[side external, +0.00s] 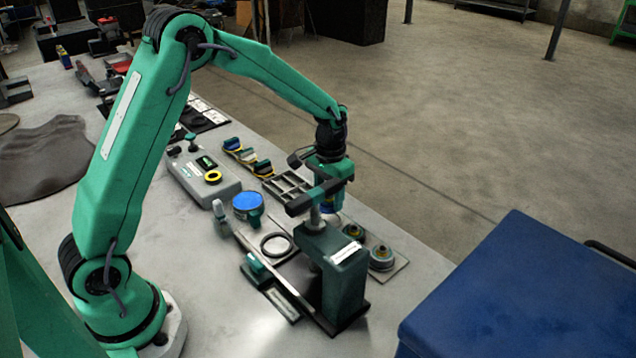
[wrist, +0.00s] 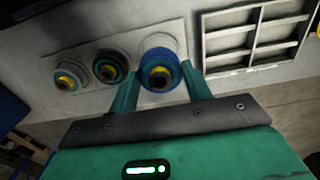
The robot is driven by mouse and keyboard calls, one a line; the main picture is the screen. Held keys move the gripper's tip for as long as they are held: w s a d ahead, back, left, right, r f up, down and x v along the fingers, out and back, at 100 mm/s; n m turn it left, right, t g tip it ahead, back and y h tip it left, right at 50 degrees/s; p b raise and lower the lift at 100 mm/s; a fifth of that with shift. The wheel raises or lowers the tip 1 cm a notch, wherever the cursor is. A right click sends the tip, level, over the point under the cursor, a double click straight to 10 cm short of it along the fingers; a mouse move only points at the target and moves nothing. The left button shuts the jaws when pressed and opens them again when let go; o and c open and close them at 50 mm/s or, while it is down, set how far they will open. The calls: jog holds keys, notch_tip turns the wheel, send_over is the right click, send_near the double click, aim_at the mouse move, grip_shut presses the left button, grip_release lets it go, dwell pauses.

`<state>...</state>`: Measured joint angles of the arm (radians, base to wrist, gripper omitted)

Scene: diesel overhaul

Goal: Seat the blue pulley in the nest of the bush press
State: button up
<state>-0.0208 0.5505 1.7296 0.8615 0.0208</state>
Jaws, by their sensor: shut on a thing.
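The blue pulley (wrist: 159,75), with a yellow-and-dark centre, is between the two teal fingers of my gripper (wrist: 160,72) in the wrist view. My gripper is shut on it. In the side view, a bit of blue (side external: 329,208) shows below my gripper (side external: 331,203), partly hidden behind the press. I cannot tell whether the pulley is clear of the plate under it. The bush press (side external: 345,275) is a dark green column with an arm and ram, standing nearer the camera than my gripper. Its nest cannot be made out clearly.
Two other pulleys, a green one (wrist: 110,67) and a grey-blue one (wrist: 68,77), stand in a row on a light plate (side external: 398,272). A divided tray (side external: 288,186), a blue-topped round item (side external: 247,201), a black ring (side external: 277,245) and a grey control box (side external: 203,178) are nearby.

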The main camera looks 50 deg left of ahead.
jog(key=s+r, duration=0.2)
jog(key=s, duration=0.5)
jog(key=s+r, duration=0.3)
jog(key=s, duration=0.5)
jog(key=shift+s+r, duration=0.2)
jog(key=shift+r, duration=0.1)
jog(key=shift+f, duration=0.1)
jog(key=shift+f, duration=3.15)
jog(key=shift+f, duration=0.85)
jog(key=o, duration=1.3)
